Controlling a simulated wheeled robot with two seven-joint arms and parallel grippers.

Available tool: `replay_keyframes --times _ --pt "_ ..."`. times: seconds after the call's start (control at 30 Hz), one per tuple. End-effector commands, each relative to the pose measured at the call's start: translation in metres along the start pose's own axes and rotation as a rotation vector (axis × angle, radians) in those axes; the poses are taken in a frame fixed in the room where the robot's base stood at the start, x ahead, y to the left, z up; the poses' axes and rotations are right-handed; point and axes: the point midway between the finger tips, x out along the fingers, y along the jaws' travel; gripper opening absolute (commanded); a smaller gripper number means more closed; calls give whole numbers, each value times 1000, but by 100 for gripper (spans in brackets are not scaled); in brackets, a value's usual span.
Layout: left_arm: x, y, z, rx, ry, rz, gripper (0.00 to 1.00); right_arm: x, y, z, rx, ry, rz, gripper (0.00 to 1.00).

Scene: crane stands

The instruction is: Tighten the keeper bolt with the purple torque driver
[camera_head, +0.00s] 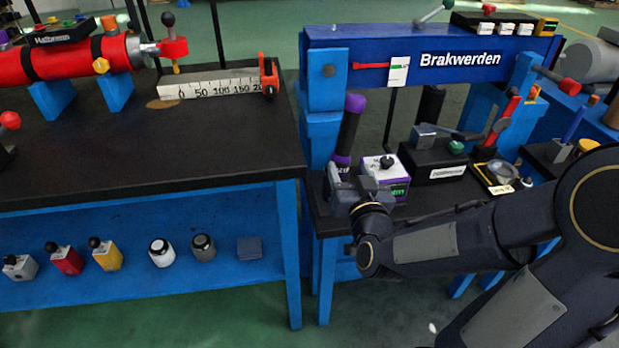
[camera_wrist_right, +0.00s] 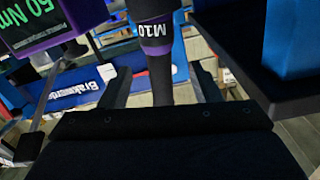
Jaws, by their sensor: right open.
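The purple torque driver (camera_head: 350,125) stands upright, dark with a purple cap and a purple lower band, in front of the blue beam's left post. My right gripper (camera_head: 345,188) is low at the driver's lower end. In the right wrist view the driver (camera_wrist_right: 155,40), banded "M10", stands between my two spread fingers. The jaws are open, and contact is not clear. The driver's tip is hidden. My left gripper is out of view.
A purple-and-white box (camera_head: 391,172) with a green display stands right beside the gripper; its "50 Nm" display (camera_wrist_right: 35,25) shows in the wrist view. A black box (camera_head: 433,158) stands beyond. The black bench (camera_head: 200,150) at left has free room.

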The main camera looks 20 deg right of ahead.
Motion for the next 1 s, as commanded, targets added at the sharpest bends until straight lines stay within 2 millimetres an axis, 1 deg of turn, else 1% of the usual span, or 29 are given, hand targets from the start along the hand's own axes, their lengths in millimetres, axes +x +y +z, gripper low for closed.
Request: replay_keyframes --times 0.03,0.17,0.37,0.5,0.63,0.73,0.93,0.97,1.0 --pt "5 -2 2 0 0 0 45 2 2 5 -7 15 5 57" --pt "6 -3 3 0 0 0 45 12 2 2 -12 28 11 57" --pt "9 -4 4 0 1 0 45 35 4 -1 -10 28 10 57" --pt "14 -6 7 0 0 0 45 56 7 -3 -11 28 11 57" --pt "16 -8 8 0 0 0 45 72 7 -4 -11 26 9 57" --pt "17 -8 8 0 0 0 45 78 7 -5 -10 26 9 57" --pt "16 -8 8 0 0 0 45 79 7 -6 -10 25 9 57" --pt "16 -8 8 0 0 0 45 79 7 -6 -10 25 9 56" --pt "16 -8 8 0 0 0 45 78 7 -6 -9 25 9 51"
